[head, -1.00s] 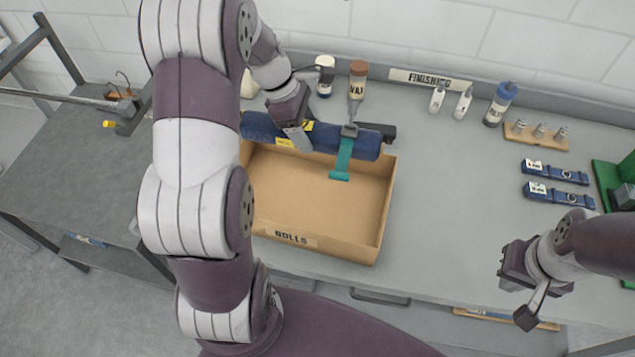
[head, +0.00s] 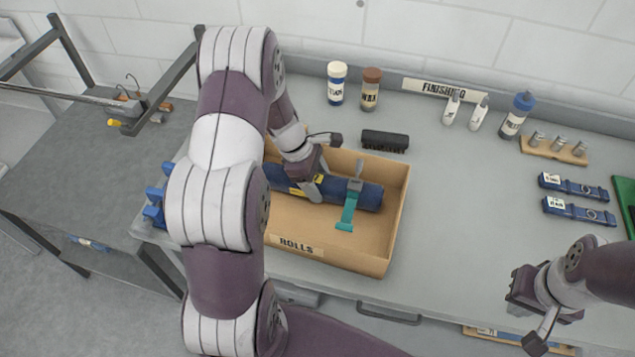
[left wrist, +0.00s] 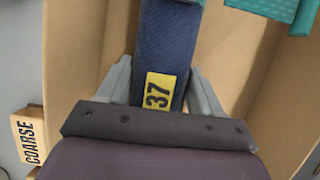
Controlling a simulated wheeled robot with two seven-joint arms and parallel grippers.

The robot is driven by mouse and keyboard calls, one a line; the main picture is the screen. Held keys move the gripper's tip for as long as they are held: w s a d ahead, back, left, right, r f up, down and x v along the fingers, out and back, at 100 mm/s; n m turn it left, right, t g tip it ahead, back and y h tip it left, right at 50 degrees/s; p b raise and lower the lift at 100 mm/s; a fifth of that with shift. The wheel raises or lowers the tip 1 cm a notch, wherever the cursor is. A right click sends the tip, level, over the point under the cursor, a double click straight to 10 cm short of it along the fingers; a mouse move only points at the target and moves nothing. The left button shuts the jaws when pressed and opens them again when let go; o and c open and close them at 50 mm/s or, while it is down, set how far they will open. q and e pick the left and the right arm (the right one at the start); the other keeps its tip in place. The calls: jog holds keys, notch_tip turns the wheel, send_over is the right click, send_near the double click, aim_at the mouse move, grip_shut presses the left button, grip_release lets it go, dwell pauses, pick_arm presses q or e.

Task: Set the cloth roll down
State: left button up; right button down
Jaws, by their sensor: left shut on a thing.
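The cloth roll (head: 338,192) is dark blue with a yellow tag, and a teal strap (head: 349,208) with a grey clip hangs around it near its right end. It is inside the open cardboard box marked ROLLS (head: 340,255), lying across it. My left gripper (head: 312,190) is shut on the roll near its tag. In the left wrist view the roll (left wrist: 168,45) passes between the two fingers (left wrist: 160,90), with the tag reading 37. I cannot tell whether the roll touches the box floor. My right gripper (head: 528,315) is away from the box at the right; its finger gap is unclear.
A black brush (head: 385,141) lies behind the box. Two labelled bottles (head: 371,90), white squeeze bottles (head: 451,110) and a blue-capped bottle (head: 517,115) stand along the back. Two blue straps (head: 578,210) lie at right. The bench between box and straps is clear.

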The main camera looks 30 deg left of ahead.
pick_arm(q)
jog(key=shift+w+f, duration=0.25)
jog(key=shift+f, duration=0.2)
jog(key=o, duration=1.5)
jog(key=shift+s, duration=0.15)
jog(key=shift+c, duration=0.2)
jog(key=shift+a+r, duration=0.15)
jog(key=shift+r, duration=0.2)
jog(key=b+v, duration=0.1)
jog(key=v, duration=0.9)
jog(key=shift+a+r, duration=0.1)
jog(key=shift+r, duration=0.3)
jog(key=s+d+m+y, duration=0.4)
jog(key=s+d+m, duration=0.8)
jog(key=m, duration=0.8)
jog(key=shift+s+d+r+m, duration=0.2)
jog(key=shift+s+d+m, duration=0.1)
jog(key=shift+m, duration=0.1)
